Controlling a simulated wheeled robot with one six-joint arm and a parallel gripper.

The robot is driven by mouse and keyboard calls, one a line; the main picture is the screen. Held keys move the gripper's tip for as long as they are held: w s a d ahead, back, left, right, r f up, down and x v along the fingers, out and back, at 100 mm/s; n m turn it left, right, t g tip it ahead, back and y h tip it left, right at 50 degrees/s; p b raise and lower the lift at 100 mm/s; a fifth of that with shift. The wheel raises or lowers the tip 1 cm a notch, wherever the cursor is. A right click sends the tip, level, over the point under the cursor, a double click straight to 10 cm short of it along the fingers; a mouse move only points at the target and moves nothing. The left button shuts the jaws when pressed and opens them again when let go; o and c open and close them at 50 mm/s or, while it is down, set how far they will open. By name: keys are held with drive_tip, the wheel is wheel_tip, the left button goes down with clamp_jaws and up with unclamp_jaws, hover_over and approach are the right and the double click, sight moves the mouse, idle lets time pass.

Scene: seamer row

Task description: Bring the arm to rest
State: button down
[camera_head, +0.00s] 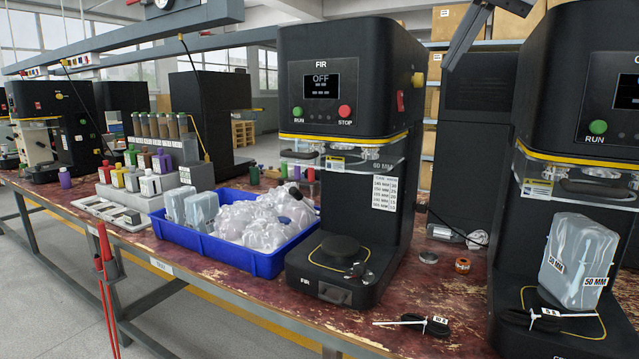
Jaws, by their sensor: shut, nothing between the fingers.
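A dark grey bar, which may be part of my arm, slants in from the top edge right of centre, in front of the shelving. My gripper is not in view, so its fingers cannot be seen. No held thing shows. The black machine labelled FIR (345,90) stands at the centre of the bench, with its screen reading OFF and its round lower plate empty.
A worn red bench (440,290) runs across the view. A blue crate (235,250) of clear bags stands left of the FIR machine. A second black machine (560,80) at right has a clear pack (570,255) marked 50 MM.

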drive_tip(key=s+d+f+n+h, duration=0.1)
drive_tip(key=s+f, duration=0.6)
drive_tip(key=f, duration=1.1)
drive_tip(key=s+d+f+n+g, duration=0.1)
drive_tip(key=s+f, duration=0.6)
drive_tip(key=f, duration=1.1)
drive_tip(key=s+d+f+n+g+h, duration=0.1)
drive_tip(key=s+f, duration=0.7)
drive_tip(key=f, duration=1)
drive_tip(key=shift+d+f+n+h, duration=0.35)
drive_tip(key=shift+d+n, duration=0.1)
drive_tip(key=shift+n, duration=0.15)
drive_tip(key=c, duration=2.5)
unclamp_jaws()
drive_tip(key=shift+s, duration=0.1)
